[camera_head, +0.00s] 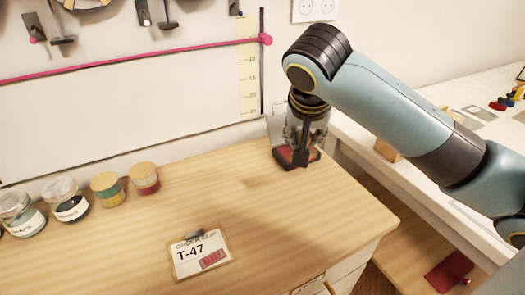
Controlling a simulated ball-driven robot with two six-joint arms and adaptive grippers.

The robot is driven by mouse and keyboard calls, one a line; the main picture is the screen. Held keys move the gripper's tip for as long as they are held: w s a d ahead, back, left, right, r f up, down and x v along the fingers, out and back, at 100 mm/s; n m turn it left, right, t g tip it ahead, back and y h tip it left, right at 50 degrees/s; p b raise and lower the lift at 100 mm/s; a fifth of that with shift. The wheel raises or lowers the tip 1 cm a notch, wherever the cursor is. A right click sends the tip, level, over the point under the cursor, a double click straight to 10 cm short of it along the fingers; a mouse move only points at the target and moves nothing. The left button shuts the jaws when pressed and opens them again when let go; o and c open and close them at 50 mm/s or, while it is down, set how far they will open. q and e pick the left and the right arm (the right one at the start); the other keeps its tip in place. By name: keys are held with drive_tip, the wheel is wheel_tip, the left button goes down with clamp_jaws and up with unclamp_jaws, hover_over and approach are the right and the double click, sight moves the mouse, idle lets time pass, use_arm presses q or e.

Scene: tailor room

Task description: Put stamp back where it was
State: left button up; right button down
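My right gripper (303,140) points down at the back right of the wooden desk, over a dark-cased pad with a red surface (284,156). A dark upright shape shows between or in front of its fingers. I cannot tell whether this is the stamp or a finger, nor whether the fingers are shut. An order slip (200,254) reading "T-47" lies near the desk's front, with a red stamped mark on it. My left gripper is not in view.
Several small jars, including a red one (144,178) and a yellow-lidded one (107,188), line the desk's back left. The middle of the wooden desk (215,190) is clear. A white table (420,180) stands to the right, beyond a gap.

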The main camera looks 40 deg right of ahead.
drive_tip(key=shift+s+d+r+m+g, duration=0.1)
drive_tip(key=shift+d+r+m+g, duration=0.2)
drive_tip(key=shift+d+r+m, duration=0.25)
drive_tip(key=shift+w+d+f+m, duration=0.15)
drive_tip(key=shift+w+d+m, duration=0.05)
drive_tip(key=shift+m, duration=0.05)
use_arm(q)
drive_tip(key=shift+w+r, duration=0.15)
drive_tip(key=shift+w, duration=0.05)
use_arm(e)
drive_tip(key=shift+w+a+f, duration=0.4)
drive_tip(key=shift+w+f, duration=1.4)
drive_tip(key=shift+w+a+f, duration=0.4)
drive_tip(key=shift+w+f, duration=1.35)
drive_tip(key=shift+w, duration=0.05)
drive_tip(key=shift+w+a+f, duration=0.4)
drive_tip(key=shift+w+f, duration=1.4)
drive_tip(key=shift+f, duration=0.1)
drive_tip(key=c, duration=1.1)
unclamp_jaws()
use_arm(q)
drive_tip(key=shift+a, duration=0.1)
